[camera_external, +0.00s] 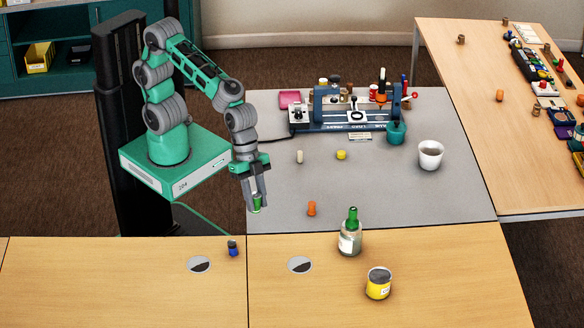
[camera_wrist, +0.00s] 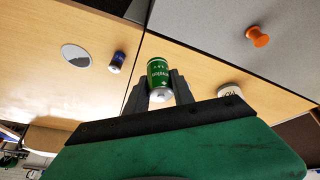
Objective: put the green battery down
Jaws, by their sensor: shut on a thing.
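The green battery (camera_external: 257,203) is a small green cylinder with a silver end. It is held between the two fingers of my gripper (camera_external: 256,197), which points down by the front left corner of the grey tabletop (camera_external: 400,190). In the wrist view the green battery (camera_wrist: 158,74) sits between the dark fingertips of my gripper (camera_wrist: 159,88), its silver end towards the camera. It appears to be in the air; its exact height cannot be told.
A blue battery (camera_external: 233,248) stands on the wooden table (camera_external: 120,290) near two round discs (camera_external: 199,264). An orange peg (camera_external: 311,208), a green-topped bottle (camera_external: 350,240) and a yellow can (camera_external: 378,285) stand to the right. The wooden table's left part is clear.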

